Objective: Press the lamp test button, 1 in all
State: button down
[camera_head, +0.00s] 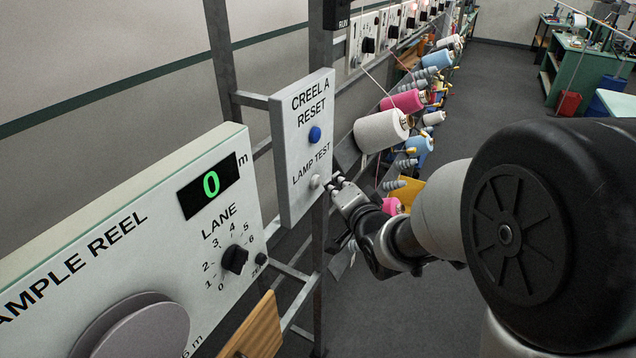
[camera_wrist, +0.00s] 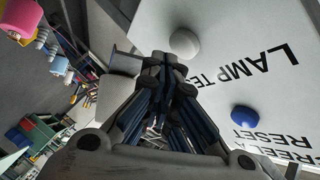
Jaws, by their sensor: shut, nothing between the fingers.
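The lamp test button (camera_head: 315,181) is a small white knob on the lower part of a pale panel (camera_head: 288,205), under the words LAMP TEST. In the wrist view the white button (camera_wrist: 185,43) is a round dome just beyond my fingertips. My gripper (camera_head: 336,183) is shut and empty, right in front of the button. In the wrist view my fingertips (camera_wrist: 164,60) sit just below and left of the button. I cannot tell whether they touch it. A blue button (camera_head: 315,134) marked CREEL A RESET sits higher on the same panel and also shows in the wrist view (camera_wrist: 244,117).
The sample reel box (camera_head: 150,232), with a green 0 display (camera_head: 210,185) and a lane dial (camera_head: 235,259), stands at left. A metal frame post (camera_head: 321,260) carries the panel. Yarn cones (camera_head: 382,130) line the rack behind my gripper. Open floor (camera_head: 500,90) lies to the right.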

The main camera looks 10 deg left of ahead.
jog(key=shift+w+a, duration=0.15)
jog(key=shift+a, duration=0.2)
jog(key=shift+w+a+b, duration=0.1)
jog(key=shift+a+b, duration=0.3)
dwell(0.7)
jog(key=shift+d, duration=0.1)
jog(key=shift+s+d, duration=0.3)
jog(key=shift+d, duration=0.4)
jog(key=shift+d, duration=0.1)
jog(key=shift+s+d, duration=0.3)
jog(key=shift+d, duration=0.45)
jog(key=shift+s+d, duration=0.25)
jog(key=shift+d, duration=0.5)
jog(key=shift+s+d, duration=0.3)
jog(key=shift+d, duration=0.45)
